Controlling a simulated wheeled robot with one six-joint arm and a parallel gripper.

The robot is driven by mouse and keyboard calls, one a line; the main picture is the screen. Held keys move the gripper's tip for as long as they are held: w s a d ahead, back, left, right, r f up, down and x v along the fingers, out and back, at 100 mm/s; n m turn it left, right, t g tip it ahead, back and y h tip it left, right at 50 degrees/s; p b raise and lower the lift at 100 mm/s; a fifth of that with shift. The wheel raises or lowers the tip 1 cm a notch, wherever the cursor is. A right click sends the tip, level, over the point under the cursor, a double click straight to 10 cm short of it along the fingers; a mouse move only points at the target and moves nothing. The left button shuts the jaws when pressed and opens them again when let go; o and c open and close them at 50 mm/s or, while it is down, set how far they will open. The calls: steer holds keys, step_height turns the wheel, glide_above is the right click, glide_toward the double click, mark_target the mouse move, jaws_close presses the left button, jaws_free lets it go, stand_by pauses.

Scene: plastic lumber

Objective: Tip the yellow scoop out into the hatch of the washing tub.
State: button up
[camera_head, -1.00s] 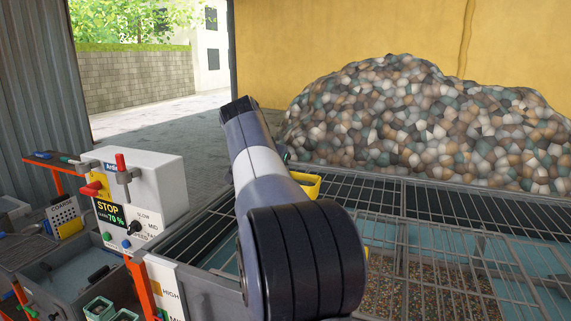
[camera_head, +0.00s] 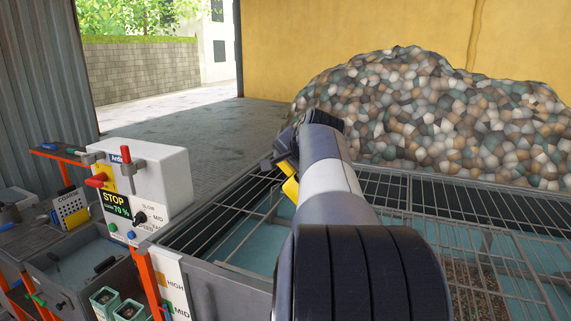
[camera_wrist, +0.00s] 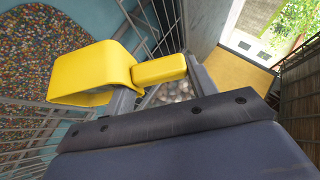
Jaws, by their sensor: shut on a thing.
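My gripper (camera_wrist: 155,92) is shut on the handle of the yellow scoop (camera_wrist: 92,68). The scoop also shows in the head view as a small yellow patch (camera_head: 290,188) left of my arm, mostly hidden by my gripper. It is held above the wire grating of the washing tub (camera_head: 230,282). In the wrist view the scoop lies tilted, with its broad yellow face in sight. I cannot tell what is inside it. Multicoloured flakes (camera_wrist: 45,45) lie in the tub beyond the scoop. I cannot make out the hatch clearly, and my arm covers part of the grating.
A white control box (camera_head: 155,190) with red handles and a STOP display stands at the tub's left. A large heap of mottled pieces (camera_head: 430,120) lies behind the tub. Benches with bins and tools fill the left. The wire grating (camera_head: 480,225) spreads to the right.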

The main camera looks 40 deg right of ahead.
steer(key=shift+s+d+f+m+t+y, duration=0.2)
steer(key=shift+s+d+m+t, duration=0.3)
steer(key=shift+s+t, duration=0.35)
steer(key=shift+s+d+f+m+t+y, duration=0.1)
steer(key=shift+s+d+f+m+t, duration=0.3)
steer(key=shift+s+t, duration=0.5)
steer(key=shift+s+d+f+m+t+y, duration=0.1)
steer(key=shift+s+d+m+t, duration=0.3)
steer(key=shift+s+m+t, duration=0.4)
steer(key=b, duration=0.1)
steer(key=t+b, duration=0.1)
steer(key=shift+s+d+f+b, duration=0.2)
steer(key=shift+s+f+b, duration=0.05)
steer(key=shift+f+b, duration=0.1)
steer(key=s+t+b, duration=0.1)
steer(key=b, duration=0.2)
steer(key=s+d+m+t+b, duration=0.1)
steer(key=b, duration=0.2)
steer(key=s+m+t+b, duration=0.1)
steer(key=b, duration=0.2)
steer(key=shift+s+d+f+h, duration=0.1)
steer(key=shift+d+f+h, duration=0.2)
steer(key=shift+f, duration=0.1)
steer(key=shift+s+d+m+t+h+b, duration=0.3)
steer(key=shift+s+m+t+b, duration=0.35)
steer(key=shift+b, duration=0.85)
steer(key=shift+s+d+m+t+h+b, duration=0.35)
steer(key=shift+s+m+b, duration=0.3)
steer(key=shift+b, duration=0.85)
steer(key=shift+w+r, duration=0.1)
